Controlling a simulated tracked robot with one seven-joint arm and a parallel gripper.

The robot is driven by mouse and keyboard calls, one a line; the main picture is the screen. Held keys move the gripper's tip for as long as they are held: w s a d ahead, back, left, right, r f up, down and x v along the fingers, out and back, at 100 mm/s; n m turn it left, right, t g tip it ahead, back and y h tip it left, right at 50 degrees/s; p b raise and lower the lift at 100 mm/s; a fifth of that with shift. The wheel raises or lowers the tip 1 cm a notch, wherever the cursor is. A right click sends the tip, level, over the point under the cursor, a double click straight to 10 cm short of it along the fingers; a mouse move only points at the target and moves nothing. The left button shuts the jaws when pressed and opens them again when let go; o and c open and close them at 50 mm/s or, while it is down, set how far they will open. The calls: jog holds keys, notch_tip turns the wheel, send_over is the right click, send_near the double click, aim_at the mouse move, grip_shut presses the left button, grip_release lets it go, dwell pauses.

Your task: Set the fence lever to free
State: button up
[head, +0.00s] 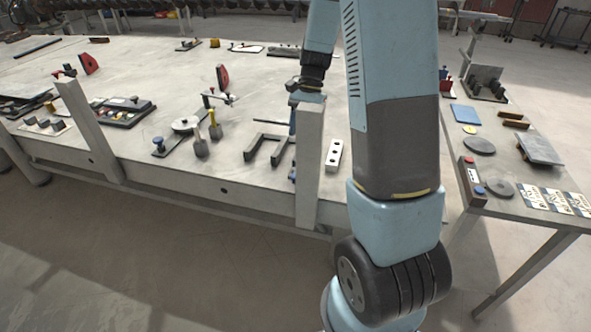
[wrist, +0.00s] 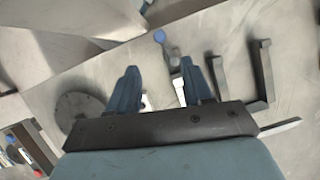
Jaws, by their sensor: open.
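A small lever or handle with a blue knob (wrist: 159,36) shows beyond my fingertips in the wrist view. I cannot tell for sure whether it is the fence lever or how it is set. In the head view, a blue-topped part (head: 158,143) stands near the table's front edge, beside a round grey disc (head: 186,124). My gripper (wrist: 155,72) is open, its two blue fingers apart with nothing held between them. In the head view it is mostly hidden behind an upright grey post (head: 309,150).
A dark U-shaped bracket (head: 268,152) lies on the table (head: 340,110), just left of the post. A pale block with holes (head: 333,155) lies right of the post. Yellow-handled parts (head: 214,122) stand near the disc. A side table (head: 515,175) holds more items.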

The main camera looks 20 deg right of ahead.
aim_at(294, 176)
jog(key=x, duration=1.2)
jog(key=shift+s+f, duration=0.15)
jog(key=shift+f, duration=0.15)
jog(key=shift+c, duration=0.5)
grip_shut()
